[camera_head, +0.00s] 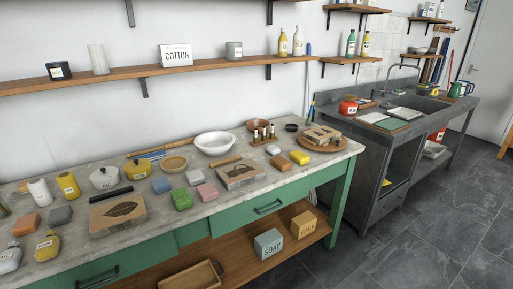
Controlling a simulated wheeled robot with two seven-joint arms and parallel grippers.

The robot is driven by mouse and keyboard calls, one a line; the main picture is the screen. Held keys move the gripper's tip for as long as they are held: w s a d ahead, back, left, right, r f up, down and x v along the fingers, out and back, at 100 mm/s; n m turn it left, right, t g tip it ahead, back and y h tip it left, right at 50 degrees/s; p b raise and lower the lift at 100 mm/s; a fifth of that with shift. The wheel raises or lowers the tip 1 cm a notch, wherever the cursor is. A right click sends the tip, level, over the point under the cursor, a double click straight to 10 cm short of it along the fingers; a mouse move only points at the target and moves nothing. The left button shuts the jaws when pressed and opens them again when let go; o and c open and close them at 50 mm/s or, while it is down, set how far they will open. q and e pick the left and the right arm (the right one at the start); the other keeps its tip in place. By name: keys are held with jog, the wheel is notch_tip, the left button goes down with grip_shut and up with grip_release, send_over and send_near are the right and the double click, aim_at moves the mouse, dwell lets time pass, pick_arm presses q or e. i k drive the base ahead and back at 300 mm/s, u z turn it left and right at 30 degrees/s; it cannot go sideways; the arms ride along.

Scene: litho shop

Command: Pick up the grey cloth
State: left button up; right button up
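I cannot tell for sure which thing is the grey cloth. Several small block-like or folded pieces lie on the worktable. A dark grey one (60,216) lies at the left, next to an orange-brown one (27,224). A pale grey one (195,177) lies mid-table, between a blue-grey one (161,185) and a pink one (207,191). Another light grey one (272,149) lies toward the right end, near a yellow one (299,157). Flat pale pieces (405,113) lie by the sink. Neither of my grippers is in view.
Dark tiled floor (420,225) is clear at the right.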

aim_at(59, 216)
jog(key=u, duration=1.45)
